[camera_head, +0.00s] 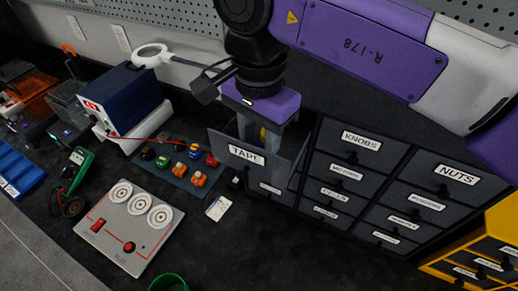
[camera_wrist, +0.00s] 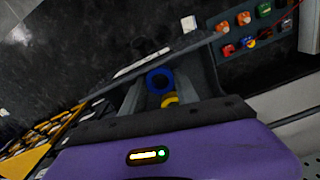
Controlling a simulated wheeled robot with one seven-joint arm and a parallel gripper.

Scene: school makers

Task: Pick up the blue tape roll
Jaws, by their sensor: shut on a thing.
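The blue tape roll (camera_wrist: 159,80) shows in the wrist view as a blue ring between my fingers, inside the open TAPE drawer (camera_head: 246,154). My gripper (camera_wrist: 163,88) points down into the drawer and is shut on the blue tape roll. A yellow roll (camera_wrist: 171,100) lies close beside the blue one, nearer the palm side of the wrist view. In the head view, my gripper (camera_head: 265,135) is partly hidden behind the drawer front, and the roll is mostly hidden.
The drawer walls stand close around my fingers. The drawer cabinet (camera_head: 347,180) with KNOBS and NUTS labels is to the right. Left are a grey panel with three dials (camera_head: 128,230), a mat with small coloured parts (camera_head: 176,172) and a blue power box (camera_head: 122,98).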

